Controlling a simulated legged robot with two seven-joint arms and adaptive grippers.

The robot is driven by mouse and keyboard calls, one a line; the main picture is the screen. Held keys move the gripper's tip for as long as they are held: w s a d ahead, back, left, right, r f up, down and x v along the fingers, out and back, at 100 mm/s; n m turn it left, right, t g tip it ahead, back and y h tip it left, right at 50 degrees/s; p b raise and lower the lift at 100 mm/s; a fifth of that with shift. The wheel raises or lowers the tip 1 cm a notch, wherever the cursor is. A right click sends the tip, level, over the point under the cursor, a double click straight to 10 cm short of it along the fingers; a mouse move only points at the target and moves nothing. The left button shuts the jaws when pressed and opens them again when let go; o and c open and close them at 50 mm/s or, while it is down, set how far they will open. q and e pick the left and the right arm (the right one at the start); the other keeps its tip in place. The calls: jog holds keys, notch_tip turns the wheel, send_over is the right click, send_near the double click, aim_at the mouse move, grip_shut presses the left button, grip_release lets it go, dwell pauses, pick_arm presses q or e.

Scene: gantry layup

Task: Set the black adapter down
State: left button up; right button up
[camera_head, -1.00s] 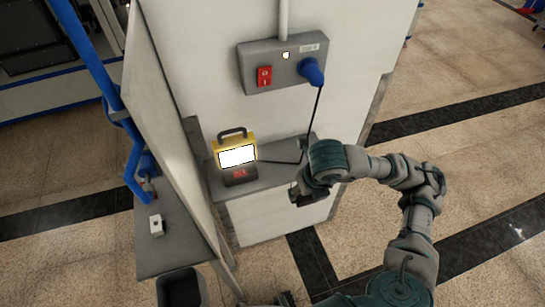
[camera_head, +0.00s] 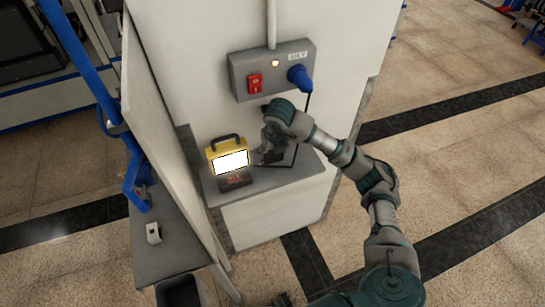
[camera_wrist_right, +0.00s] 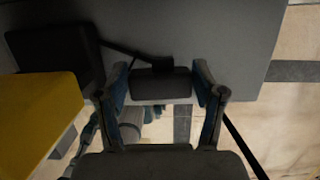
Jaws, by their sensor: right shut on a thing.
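The black adapter (camera_wrist_right: 160,84) is a small dark block between the two fingers of my right gripper (camera_wrist_right: 161,88) in the right wrist view. The gripper is shut on it. In the head view my right gripper (camera_head: 266,155) is over the grey shelf (camera_head: 268,180), just right of the yellow work lamp (camera_head: 227,155). There the gripper mostly hides the adapter. I cannot tell whether the adapter touches the shelf. A dark bit at the bottom edge may be my left gripper (camera_head: 283,300); its jaws cannot be made out.
A grey socket box (camera_head: 240,75) with a red switch (camera_head: 255,83) and a blue plug (camera_head: 299,77) is on the wall above. A black cable (camera_wrist_right: 240,145) runs off from the adapter. The shelf's right part is bare. A side bench (camera_head: 170,255) stands at left.

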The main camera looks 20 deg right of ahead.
aim_at(272, 154)
notch_tip(272, 154, down, 3)
jog(key=shift+a+f, duration=0.1)
jog(key=shift+f, duration=0.05)
jog(key=shift+w+f+p, duration=0.15)
jog(key=shift+f+p, duration=0.1)
jog(key=shift+p, duration=0.15)
jog(key=shift+d+f, duration=0.2)
jog(key=shift+d, duration=0.25)
jog(key=o, duration=1.3)
jog(key=shift+a, duration=0.25)
jog(key=shift+a, duration=0.1)
jog(key=shift+r, duration=0.15)
